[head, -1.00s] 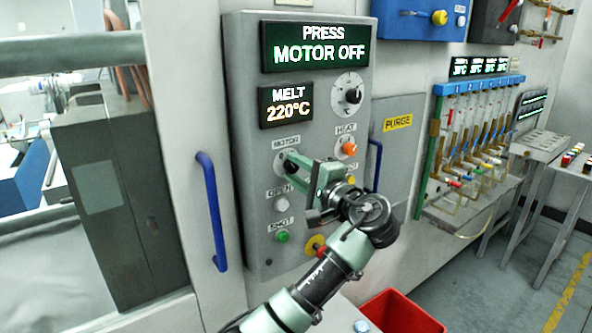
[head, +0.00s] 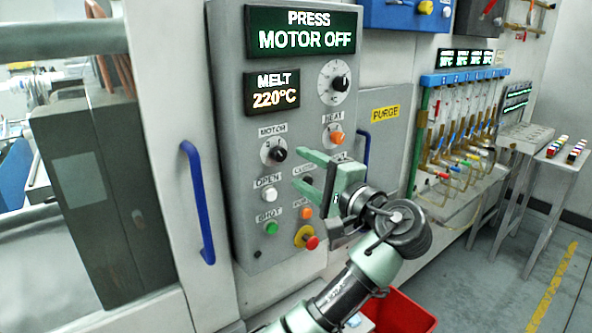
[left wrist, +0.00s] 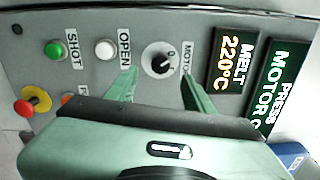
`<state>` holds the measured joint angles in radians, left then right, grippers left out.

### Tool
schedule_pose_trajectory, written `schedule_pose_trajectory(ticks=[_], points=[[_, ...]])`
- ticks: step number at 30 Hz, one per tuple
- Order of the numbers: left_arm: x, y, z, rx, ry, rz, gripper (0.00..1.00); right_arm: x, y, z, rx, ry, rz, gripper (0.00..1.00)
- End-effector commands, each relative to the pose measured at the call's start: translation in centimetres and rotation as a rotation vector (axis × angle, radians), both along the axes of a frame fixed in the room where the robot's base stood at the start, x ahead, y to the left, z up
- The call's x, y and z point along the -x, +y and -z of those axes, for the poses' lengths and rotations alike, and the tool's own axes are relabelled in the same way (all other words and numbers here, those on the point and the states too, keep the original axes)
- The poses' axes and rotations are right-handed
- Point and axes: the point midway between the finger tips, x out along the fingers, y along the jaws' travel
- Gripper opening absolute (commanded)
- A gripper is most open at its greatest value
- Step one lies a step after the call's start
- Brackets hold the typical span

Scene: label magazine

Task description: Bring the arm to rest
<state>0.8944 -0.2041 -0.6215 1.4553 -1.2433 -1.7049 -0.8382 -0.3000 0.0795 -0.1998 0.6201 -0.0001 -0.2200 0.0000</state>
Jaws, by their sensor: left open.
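My left gripper (head: 306,172) is open and empty in front of the grey control panel (head: 228,120), its two green fingers apart and pointing at the panel's lower half. In the left wrist view the fingers (left wrist: 160,88) show on either side of the black MOTOR knob (left wrist: 160,64), with the knob beyond their tips. In the head view the MOTOR knob (head: 277,154) is clear of the fingers, just left of them. The panel's top display (head: 305,32) reads PRESS MOTOR OFF. My right gripper is not in view.
The panel carries a white OPEN button (head: 269,194), a green SHOT button (head: 271,228) and a red button on yellow (head: 311,242) close to the gripper. A blue handle (head: 197,203) stands out at left. A red bin (head: 400,312) sits below. Grey floor is free at right.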

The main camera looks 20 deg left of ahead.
Motion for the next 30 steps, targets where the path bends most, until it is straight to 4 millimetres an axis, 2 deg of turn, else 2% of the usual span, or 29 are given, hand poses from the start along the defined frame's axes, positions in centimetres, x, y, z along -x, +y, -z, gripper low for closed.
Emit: schedule_pose_trajectory(ticks=[9,11,13,14,17,18,20,21,24,27,29,30], points=[[0.1,-0.1,0.0,0.001,0.001,0.000,0.52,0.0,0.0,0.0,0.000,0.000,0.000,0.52],[0.1,0.0,0.6,0.012,0.007,0.004,0.52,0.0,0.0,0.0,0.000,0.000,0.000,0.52],[0.1,0.5,2.5,0.047,0.026,0.016,0.52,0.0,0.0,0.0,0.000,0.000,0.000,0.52],[0.1,0.7,3.7,0.073,0.039,0.024,0.52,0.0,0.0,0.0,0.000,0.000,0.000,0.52],[0.5,2.0,9.5,0.197,0.092,0.056,0.52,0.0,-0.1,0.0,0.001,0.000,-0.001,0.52],[1.0,2.5,12.4,0.263,0.117,0.070,0.52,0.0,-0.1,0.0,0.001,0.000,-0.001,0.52],[2.1,3.3,16.9,0.371,0.152,0.084,0.52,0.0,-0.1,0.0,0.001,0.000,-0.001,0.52],[3.1,3.8,19.8,0.446,0.173,0.089,0.52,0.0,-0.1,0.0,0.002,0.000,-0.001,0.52],[6.5,4.9,26.6,0.635,0.221,0.085,0.52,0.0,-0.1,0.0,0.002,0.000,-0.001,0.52],[11.0,5.8,32.5,0.824,0.257,0.060,0.52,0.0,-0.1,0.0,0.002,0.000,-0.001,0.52],[14.0,6.2,35.4,0.933,0.274,0.035,0.52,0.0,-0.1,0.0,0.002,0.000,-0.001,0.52],[16.1,6.5,37.1,1.001,0.281,0.014,0.52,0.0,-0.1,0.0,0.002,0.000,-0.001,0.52]])
